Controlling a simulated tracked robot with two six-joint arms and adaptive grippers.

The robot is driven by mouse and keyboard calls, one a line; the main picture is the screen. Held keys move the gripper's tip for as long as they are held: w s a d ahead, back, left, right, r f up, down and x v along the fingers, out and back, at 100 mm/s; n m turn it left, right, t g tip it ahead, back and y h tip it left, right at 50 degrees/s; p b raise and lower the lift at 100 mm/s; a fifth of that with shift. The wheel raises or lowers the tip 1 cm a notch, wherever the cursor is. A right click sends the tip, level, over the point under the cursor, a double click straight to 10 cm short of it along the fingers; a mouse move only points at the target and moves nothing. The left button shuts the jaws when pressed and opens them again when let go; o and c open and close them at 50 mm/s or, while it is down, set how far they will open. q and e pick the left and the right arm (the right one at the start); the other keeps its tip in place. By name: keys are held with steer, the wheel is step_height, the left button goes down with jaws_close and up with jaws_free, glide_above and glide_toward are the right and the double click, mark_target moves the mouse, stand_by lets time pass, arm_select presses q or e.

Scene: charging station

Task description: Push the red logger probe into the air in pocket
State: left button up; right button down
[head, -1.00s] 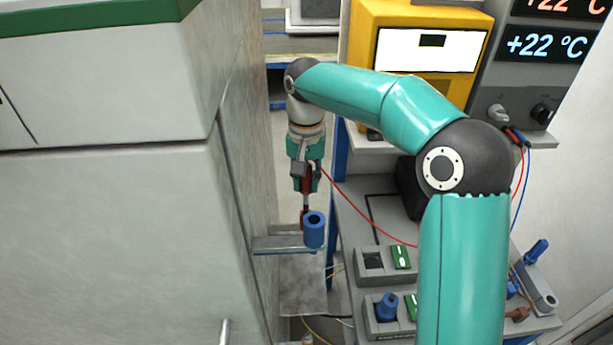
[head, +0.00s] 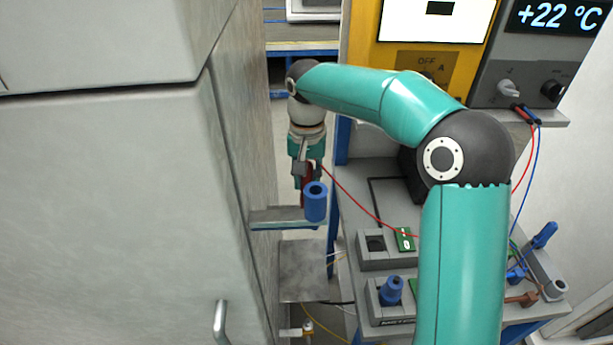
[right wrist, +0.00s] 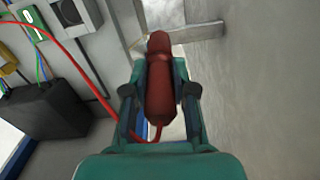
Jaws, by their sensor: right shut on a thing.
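My right gripper (head: 306,176) is shut on the red logger probe (right wrist: 160,92), whose red cable runs out of the near end in the right wrist view. In the head view the probe points down beside a blue sleeve (head: 315,203) on a thin grey shelf (head: 278,217) on the cabinet's side. The probe's lower end is hidden behind the blue sleeve. The shelf also shows in the right wrist view (right wrist: 192,33), with the probe's far end over it. I cannot tell whether the tip is inside a pocket. My left gripper is not in view.
The pale cabinet (head: 110,190) stands close on the left. On the right is a bench with grey holders (head: 388,250), a blue plug (head: 391,290) and a yellow instrument (head: 430,50). The red cable (head: 365,208) spans the gap to the bench. A grey plate (head: 303,270) lies below the shelf.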

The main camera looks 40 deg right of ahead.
steer(key=c, duration=0.9)
jaws_free()
steer(key=shift+o, duration=0.2)
step_height(320, 180, up, 11)
steer(key=shift+w+f, duration=0.1)
steer(key=shift+r, duration=0.55)
